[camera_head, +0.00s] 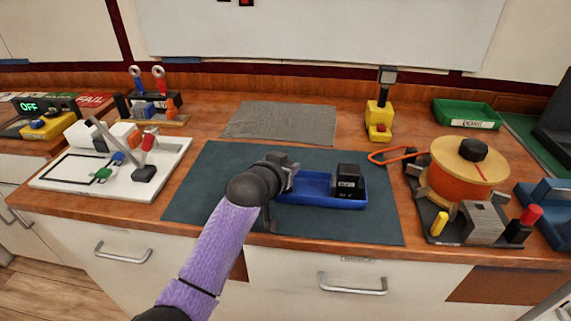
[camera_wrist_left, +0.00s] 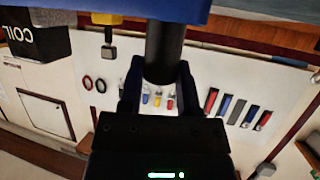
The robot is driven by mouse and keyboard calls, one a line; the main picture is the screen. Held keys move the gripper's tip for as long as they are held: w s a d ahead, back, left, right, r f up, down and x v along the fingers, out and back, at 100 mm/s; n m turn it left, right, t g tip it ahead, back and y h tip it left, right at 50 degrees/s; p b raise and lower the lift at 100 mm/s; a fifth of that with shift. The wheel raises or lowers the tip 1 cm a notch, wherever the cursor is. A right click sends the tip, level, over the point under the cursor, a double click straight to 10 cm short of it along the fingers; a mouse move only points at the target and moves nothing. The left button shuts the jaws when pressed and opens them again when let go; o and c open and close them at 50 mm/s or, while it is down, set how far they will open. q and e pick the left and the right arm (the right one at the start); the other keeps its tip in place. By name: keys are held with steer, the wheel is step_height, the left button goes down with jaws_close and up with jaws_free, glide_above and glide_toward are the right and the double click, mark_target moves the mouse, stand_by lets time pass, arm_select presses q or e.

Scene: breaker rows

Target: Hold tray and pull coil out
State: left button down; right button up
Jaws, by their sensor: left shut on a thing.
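The blue tray (camera_head: 318,203) lies on the dark mat in the head view, and its blue edge also shows at the top of the left wrist view (camera_wrist_left: 185,8). The coil (camera_head: 348,181) is a black block with a pale label, standing in the tray's right part. It shows in the left wrist view (camera_wrist_left: 32,42) with "COIL" lettering upside down. My left gripper (camera_head: 285,172) is at the tray's left end. In the left wrist view its fingers (camera_wrist_left: 160,80) are closed around a black round handle (camera_wrist_left: 165,50) next to the blue edge. My right gripper is not in view.
A large orange spool (camera_head: 459,185) on a dark base stands right of the mat. A yellow device (camera_head: 379,115) and a green tray (camera_head: 466,113) are behind. A white board (camera_head: 125,180) with small parts lies left. The dark mat (camera_head: 215,190) has free room left of the tray.

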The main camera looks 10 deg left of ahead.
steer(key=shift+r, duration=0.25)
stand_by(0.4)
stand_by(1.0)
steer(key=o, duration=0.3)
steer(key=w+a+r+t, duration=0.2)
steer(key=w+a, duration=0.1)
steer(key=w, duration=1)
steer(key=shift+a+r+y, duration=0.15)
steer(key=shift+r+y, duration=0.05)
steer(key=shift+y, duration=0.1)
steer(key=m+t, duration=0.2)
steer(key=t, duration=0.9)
glide_toward(349, 172)
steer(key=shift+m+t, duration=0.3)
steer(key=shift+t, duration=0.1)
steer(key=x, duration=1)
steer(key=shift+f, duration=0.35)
